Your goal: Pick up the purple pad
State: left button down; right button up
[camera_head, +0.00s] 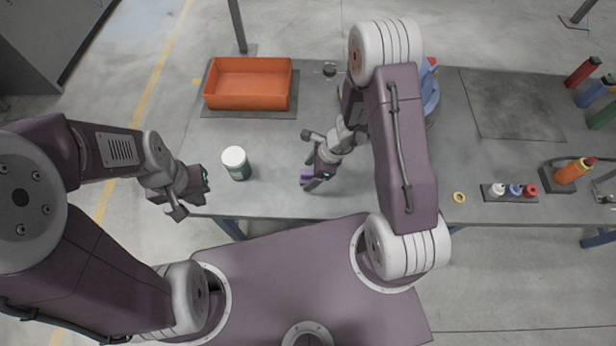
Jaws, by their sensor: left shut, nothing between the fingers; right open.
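The purple pad (306,173) is a small block on the grey table, near its front edge and left of centre. My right gripper (309,160) is open at the pad, with one finger beyond it and the other beside its near side. The gripper partly covers the pad, and I cannot tell whether they touch. My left gripper (194,193) is shut and empty at the table's left front corner, well left of the pad.
A white-lidded jar (236,163) stands between my grippers. An orange bin (248,84) sits on a dark mat at the back left. A blue object (431,98) is partly behind my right arm.

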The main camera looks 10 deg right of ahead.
aim_at(304, 171)
jog(key=shift+x, duration=0.95)
jog(key=shift+w, duration=0.1)
jog(key=shift+r, duration=0.1)
jog(key=c, duration=1.5)
notch_tip(304, 171, up, 5)
jog(key=shift+w+f+p, duration=0.1)
jog(key=shift+p, duration=0.85)
jog(key=w+a+r+p, duration=0.5)
jog(key=w+r+p, duration=0.1)
jog(key=w, duration=0.4)
jog(key=shift+a, duration=0.2)
jog(key=shift+r, duration=0.1)
